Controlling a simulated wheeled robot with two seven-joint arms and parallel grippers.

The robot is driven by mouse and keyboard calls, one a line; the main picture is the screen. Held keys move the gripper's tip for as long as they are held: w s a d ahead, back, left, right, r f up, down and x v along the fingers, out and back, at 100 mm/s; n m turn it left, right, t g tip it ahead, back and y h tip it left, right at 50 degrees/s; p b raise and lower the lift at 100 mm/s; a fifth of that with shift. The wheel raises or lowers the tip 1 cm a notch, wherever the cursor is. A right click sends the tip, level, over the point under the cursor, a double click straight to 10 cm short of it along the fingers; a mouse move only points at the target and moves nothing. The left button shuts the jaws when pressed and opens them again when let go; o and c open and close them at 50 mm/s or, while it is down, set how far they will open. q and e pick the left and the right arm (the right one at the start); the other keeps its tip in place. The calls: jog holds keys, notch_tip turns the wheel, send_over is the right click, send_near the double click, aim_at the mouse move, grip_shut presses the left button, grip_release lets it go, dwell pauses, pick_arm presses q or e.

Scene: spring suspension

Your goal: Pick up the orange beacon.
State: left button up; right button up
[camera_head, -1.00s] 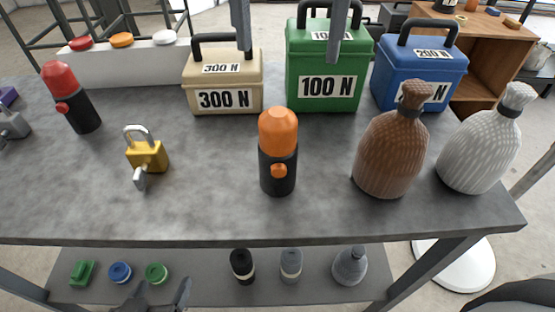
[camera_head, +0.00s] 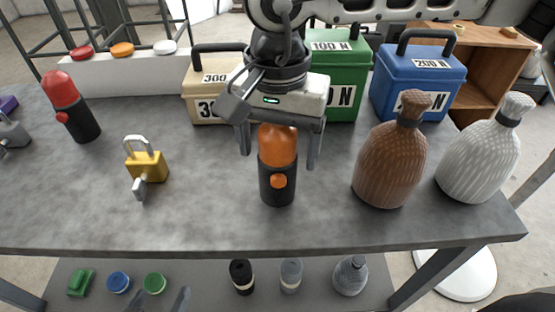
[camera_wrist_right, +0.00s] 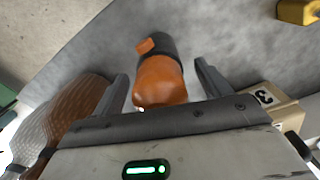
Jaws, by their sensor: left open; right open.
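The orange beacon (camera_head: 277,180), with an orange cap, black body and orange button, stands upright on the grey table (camera_head: 330,222). My right gripper (camera_head: 279,158) is over it from above, open, with a finger on either side of the orange cap. The gripper's palm hides the top of the cap in the head view. In the right wrist view the beacon (camera_wrist_right: 160,82) lies between the two open fingers (camera_wrist_right: 161,70), with gaps visible on both sides. My left gripper (camera_head: 168,300) shows only partly at the bottom edge, low in front of the table, open and empty.
A brown bottle (camera_head: 390,165) and a white bottle (camera_head: 480,150) stand right of the beacon. A yellow padlock (camera_head: 148,165) and a red beacon (camera_head: 72,110) are left. Beige (camera_head: 205,85), green (camera_head: 345,85) and blue (camera_head: 420,75) weight boxes stand behind.

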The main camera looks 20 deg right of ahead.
jog(key=shift+f, duration=0.25)
jog(key=c, duration=1.2)
jog(key=shift+o, duration=0.2)
